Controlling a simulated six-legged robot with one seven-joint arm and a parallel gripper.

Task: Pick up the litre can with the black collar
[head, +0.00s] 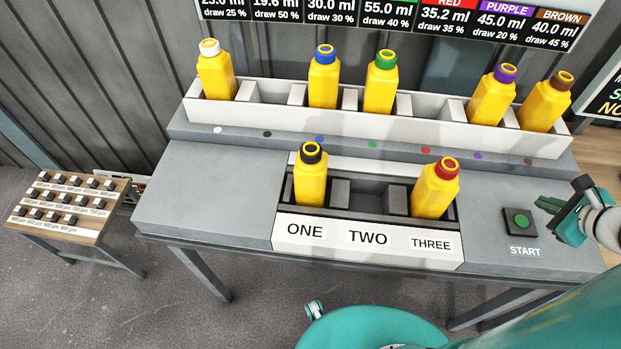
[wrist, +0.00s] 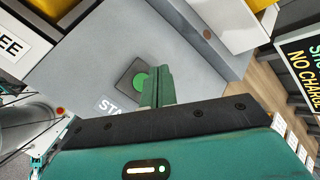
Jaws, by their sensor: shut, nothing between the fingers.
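The yellow can with the black collar (head: 311,178) stands upright in the compartment labelled ONE of the front tray (head: 370,249) in the head view. My gripper (head: 543,204) is at the right end of the bench, well to the right of that can, beside the START button (head: 521,222). Its fingers (wrist: 157,90) are shut together with nothing between them, and in the wrist view they show just right of the green button (wrist: 140,82). The black-collared can is not in the wrist view.
A can with a red collar (head: 436,188) stands in compartment THREE; TWO is empty. The back rack (head: 420,132) holds several yellow cans with white, blue, green, purple and brown collars, with empty slots between. A small table of dark blocks (head: 70,205) stands at left.

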